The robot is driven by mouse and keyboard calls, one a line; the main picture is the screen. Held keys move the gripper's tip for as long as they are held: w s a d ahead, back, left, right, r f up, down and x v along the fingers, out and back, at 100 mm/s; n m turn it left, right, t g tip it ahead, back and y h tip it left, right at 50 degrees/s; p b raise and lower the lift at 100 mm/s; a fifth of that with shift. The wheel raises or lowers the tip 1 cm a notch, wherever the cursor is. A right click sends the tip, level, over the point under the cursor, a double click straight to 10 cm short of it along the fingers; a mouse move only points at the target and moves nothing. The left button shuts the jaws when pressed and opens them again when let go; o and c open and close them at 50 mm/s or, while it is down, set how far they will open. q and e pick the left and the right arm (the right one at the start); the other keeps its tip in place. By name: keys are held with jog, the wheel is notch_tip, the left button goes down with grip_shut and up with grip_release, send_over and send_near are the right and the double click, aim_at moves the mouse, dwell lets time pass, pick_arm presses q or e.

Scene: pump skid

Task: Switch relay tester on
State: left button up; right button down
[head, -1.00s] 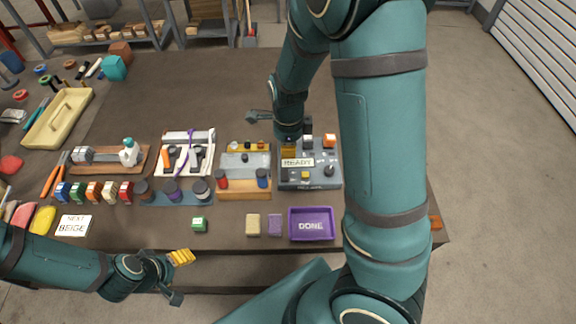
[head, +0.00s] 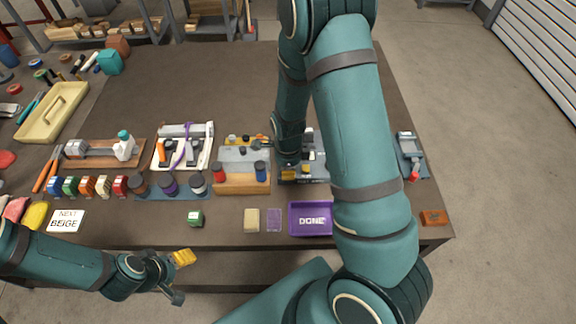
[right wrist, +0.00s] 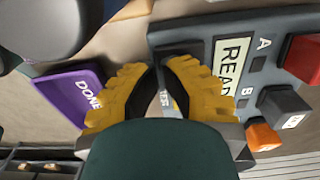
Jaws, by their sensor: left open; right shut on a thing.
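The relay tester (head: 318,171) is a dark grey box on the table, right of centre, partly hidden behind my right arm. In the head view the right gripper (head: 289,174) is low at the tester's left front. My left gripper (head: 183,262) is open and empty, before the table's front edge.
A purple DONE tray (head: 296,232) lies just in front of the tester. A grey device (head: 409,150) and an orange block (head: 433,217) are at the right. The table's back is clear.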

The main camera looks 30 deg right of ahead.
jog(key=shift+s+f, duration=0.1)
jog(key=shift+f, duration=0.35)
jog(key=shift+s+a+f, duration=0.1)
jog(key=shift+s+a, duration=0.05)
jog(key=shift+s, duration=0.1)
jog(key=shift+f, duration=0.1)
jog(key=shift+s, duration=0.1)
jog(key=shift+r, duration=0.3)
jog(key=shift+w+r+p, duration=0.25)
jog(key=shift+r+p, duration=0.1)
jog(key=shift+p, duration=0.25)
jog(key=shift+r, duration=0.2)
